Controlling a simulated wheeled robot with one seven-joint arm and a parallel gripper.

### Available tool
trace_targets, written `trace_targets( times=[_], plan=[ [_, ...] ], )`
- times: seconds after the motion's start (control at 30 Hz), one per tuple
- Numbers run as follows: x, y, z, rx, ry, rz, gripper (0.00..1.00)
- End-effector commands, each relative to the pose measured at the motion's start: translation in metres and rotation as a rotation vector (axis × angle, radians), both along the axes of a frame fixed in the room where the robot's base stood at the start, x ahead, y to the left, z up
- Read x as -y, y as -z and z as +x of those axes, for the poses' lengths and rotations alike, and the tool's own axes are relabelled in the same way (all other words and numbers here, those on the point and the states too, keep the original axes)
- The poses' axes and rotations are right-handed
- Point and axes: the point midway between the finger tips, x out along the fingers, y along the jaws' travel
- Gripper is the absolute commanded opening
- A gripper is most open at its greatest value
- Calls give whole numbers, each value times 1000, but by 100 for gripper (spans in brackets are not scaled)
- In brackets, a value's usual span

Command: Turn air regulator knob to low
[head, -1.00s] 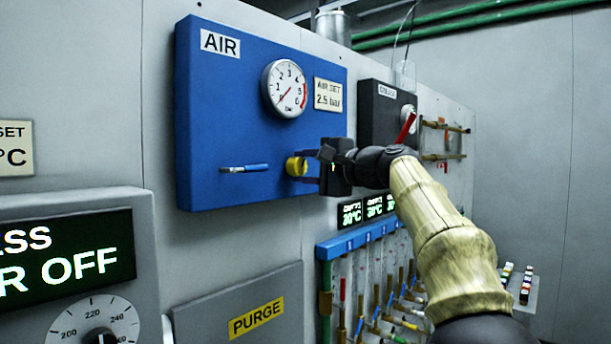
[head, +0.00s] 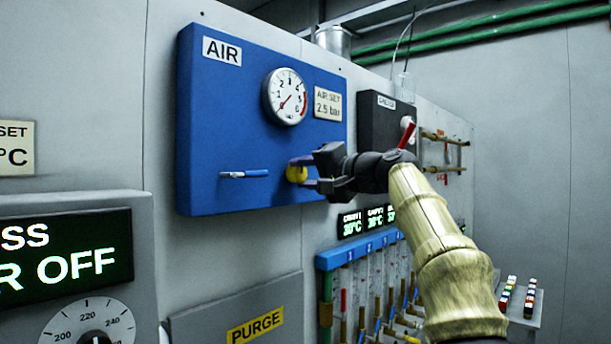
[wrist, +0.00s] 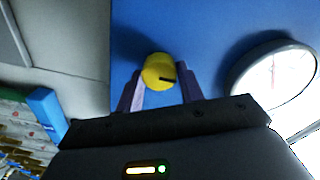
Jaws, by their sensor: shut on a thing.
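The yellow air regulator knob (head: 296,174) sits low on the blue AIR panel (head: 230,110), below the round gauge (head: 286,96). My gripper (head: 300,173) is shut on the knob, with one finger above and one below it in the head view. The gauge needle points to the lower left, near the low end of the scale. The gauge (wrist: 272,75) also shows in the wrist view.
An "AIR SET 2.5 bar" label (head: 327,103) is right of the gauge. A dark box with a red lever (head: 407,133) stands farther right. Tubes under a blue rail (head: 356,247) are below.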

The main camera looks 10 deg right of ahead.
Motion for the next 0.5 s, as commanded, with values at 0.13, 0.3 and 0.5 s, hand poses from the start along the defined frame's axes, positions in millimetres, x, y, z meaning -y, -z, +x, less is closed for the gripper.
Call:
trace_targets(
  times=[0.13,0.3,0.5],
  plan=[
    [0,4,1,-8,-3,-5,15],
    [0,4,1,-9,-4,-5,47],
    [0,2,1,-5,-2,-2,59]
  ],
)
